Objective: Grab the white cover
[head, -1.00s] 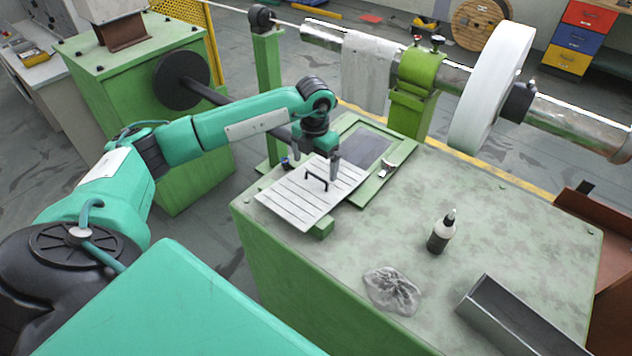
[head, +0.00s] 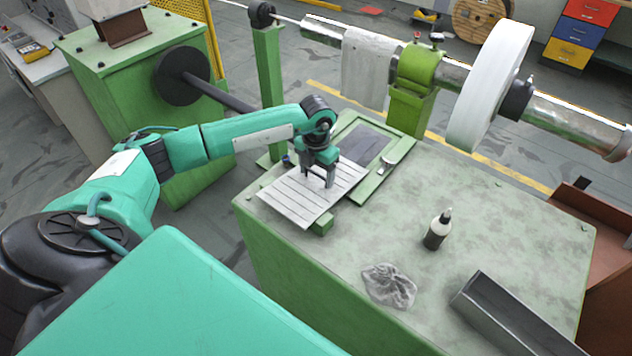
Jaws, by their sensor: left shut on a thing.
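The white cover (head: 293,205) is a flat, slatted panel. It lies tilted at the left end of the green table, partly over a green frame (head: 372,188) with a dark opening. My left gripper (head: 318,184) is over the middle of the cover, pointing down, with its jaws shut on the cover's dark handle. The fingers mostly hide the handle. My right gripper is not in view.
On the green table (head: 470,205) stand a dark bottle (head: 437,230), a crumpled grey rag (head: 390,287) and a grey metal channel (head: 515,318). A large white wheel (head: 487,88) on a shaft is behind.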

